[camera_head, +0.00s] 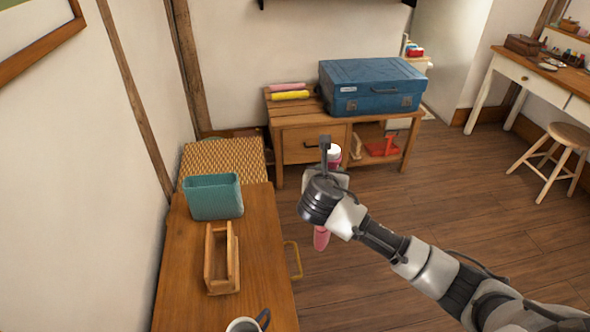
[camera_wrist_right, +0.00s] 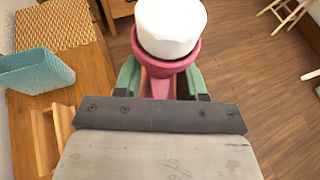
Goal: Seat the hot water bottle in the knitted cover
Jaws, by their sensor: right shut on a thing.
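The hot water bottle (camera_head: 321,238) is pink with a white stopper, and my right gripper (camera_head: 328,165) is shut on it. It hangs over the floor just right of the wooden table. In the right wrist view its white stopper (camera_wrist_right: 170,27) and pink neck show between the fingers of my right gripper (camera_wrist_right: 158,84). The arm hides most of its body in the head view. The knitted cover (camera_head: 213,198) is a teal, open-topped sleeve standing upright on the table, left of the gripper and apart from it. It also shows in the right wrist view (camera_wrist_right: 38,72). My left gripper is not in view.
A wooden rack (camera_head: 221,262) and a mug (camera_head: 243,325) stand on the wooden table (camera_head: 180,290). A woven-top piece (camera_head: 222,155) is behind it. A blue suitcase (camera_head: 370,87) lies on a cabinet at the back. A stool (camera_head: 567,138) stands far right.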

